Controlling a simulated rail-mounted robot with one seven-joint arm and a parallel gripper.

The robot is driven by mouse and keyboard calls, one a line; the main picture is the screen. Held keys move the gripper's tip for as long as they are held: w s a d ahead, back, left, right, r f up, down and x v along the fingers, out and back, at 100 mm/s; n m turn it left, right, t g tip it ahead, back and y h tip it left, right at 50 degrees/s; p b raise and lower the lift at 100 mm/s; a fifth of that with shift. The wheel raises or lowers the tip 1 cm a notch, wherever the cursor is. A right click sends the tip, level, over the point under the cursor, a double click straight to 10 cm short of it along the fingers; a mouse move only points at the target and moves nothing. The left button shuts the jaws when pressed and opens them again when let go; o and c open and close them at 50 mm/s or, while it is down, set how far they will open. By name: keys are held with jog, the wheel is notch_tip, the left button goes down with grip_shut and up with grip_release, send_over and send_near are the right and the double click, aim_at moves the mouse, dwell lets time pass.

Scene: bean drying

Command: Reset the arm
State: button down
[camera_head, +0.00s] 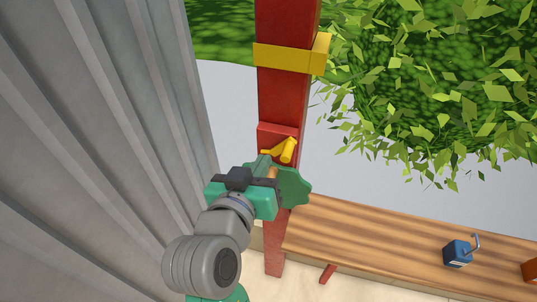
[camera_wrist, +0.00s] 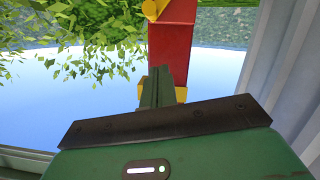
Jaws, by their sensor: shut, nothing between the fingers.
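My gripper (camera_head: 264,161) is green, with a dark band across its body, in the middle of the camera_head view. Its fingers are together and hold nothing; in the wrist view the shut fingers (camera_wrist: 164,80) point up toward a red post. The red post (camera_head: 285,95) rises behind the gripper and also shows in the wrist view (camera_wrist: 174,45). A yellow lever-like piece (camera_head: 287,150) on a red block (camera_head: 277,131) is just beyond the fingertips. I cannot tell whether the fingers touch it. The lower part of the post is partly hidden by my gripper.
A grey corrugated wall (camera_head: 90,130) stands close at left. A yellow band (camera_head: 285,57) wraps the post higher up. A wooden bench (camera_head: 370,240) at lower right bears a blue box with a hook (camera_head: 458,253) and an orange thing (camera_head: 530,270). Leafy branches (camera_head: 420,75) fill the upper right.

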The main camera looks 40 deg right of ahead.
jog(key=shift+a+r, duration=0.1)
jog(key=w+a+r+n+t+y+p, duration=0.15)
jog(key=a+r+t, duration=0.3)
jog(key=r, duration=0.45)
jog(key=a+r+n+t+y+p, duration=0.25)
jog(key=a+r+t, duration=0.2)
jog(key=r, duration=0.35)
jog(key=s+a+r+n+t+y, duration=0.1)
jog(key=s+a+r+t+y, duration=0.1)
jog(key=r, duration=0.3)
jog(key=s+a+r+n+t+y, duration=0.1)
jog(key=s+a+r+t+y, duration=0.1)
jog(key=a+r, duration=0.3)
jog(key=s+a+r+n+t+y+p, duration=0.1)
jog(key=s+a+r+t+y, duration=0.2)
jog(key=r, duration=0.3)
jog(key=shift+s+a+r+n+y, duration=0.25)
jog(key=shift+s+a+n+y, duration=0.15)
jog(key=shift+s+y, duration=0.35)
